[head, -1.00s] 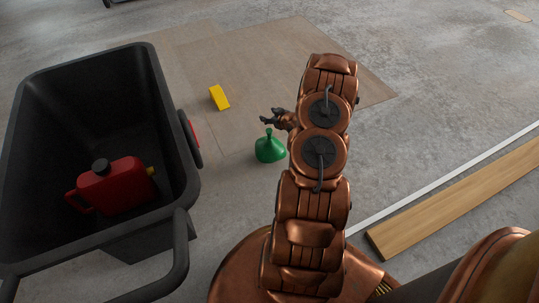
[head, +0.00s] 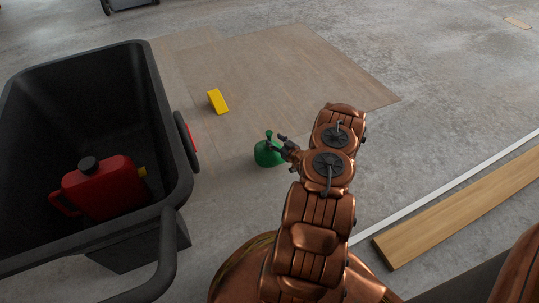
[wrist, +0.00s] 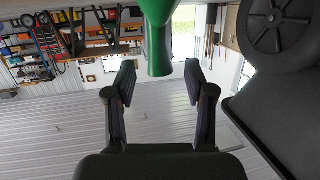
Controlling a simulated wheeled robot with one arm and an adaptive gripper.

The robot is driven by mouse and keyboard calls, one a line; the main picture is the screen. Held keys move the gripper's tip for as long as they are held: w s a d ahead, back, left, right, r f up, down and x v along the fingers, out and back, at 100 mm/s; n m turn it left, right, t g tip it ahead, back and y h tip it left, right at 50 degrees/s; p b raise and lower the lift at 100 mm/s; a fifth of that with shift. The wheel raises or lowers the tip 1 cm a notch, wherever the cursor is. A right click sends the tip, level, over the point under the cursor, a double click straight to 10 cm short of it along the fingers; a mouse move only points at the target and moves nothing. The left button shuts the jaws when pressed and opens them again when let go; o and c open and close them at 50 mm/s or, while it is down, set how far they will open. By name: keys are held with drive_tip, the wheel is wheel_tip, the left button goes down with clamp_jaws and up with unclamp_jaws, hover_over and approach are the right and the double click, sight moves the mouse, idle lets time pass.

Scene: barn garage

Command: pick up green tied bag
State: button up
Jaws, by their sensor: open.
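The green tied bag (head: 268,154) sits upright on the concrete floor, right of the black cart, in the head view. Its narrow tied neck points up. My gripper (head: 278,141) is at the bag's upper right side, close to the neck, and partly overlaps the bag in that view. In the wrist view, my gripper (wrist: 164,88) is open with its two dark fingers apart. The bag's green neck (wrist: 160,55) hangs from the top edge, just beyond and between the fingertips. The rest of the bag is cut off there. Nothing is held.
A black wheeled cart (head: 150,110) holding a red fuel can (head: 105,190) stands at left. A yellow block (head: 218,101) lies on the flat brown sheet (head: 290,75) behind the bag. A wooden plank (head: 460,205) lies at right. The floor behind the bag is open.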

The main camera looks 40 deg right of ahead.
sight(271, 138)
drive_tip(key=x, duration=0.1)
drive_tip(key=b+x, duration=0.2)
drive_tip(key=x, duration=0.1)
drive_tip(key=shift+s+f, duration=0.1)
drive_tip(key=shift+f, duration=0.2)
drive_tip(key=shift+w+d+b, duration=0.15)
drive_tip(key=shift+w+b, duration=0.2)
drive_tip(key=shift+w, duration=0.15)
clamp_jaws()
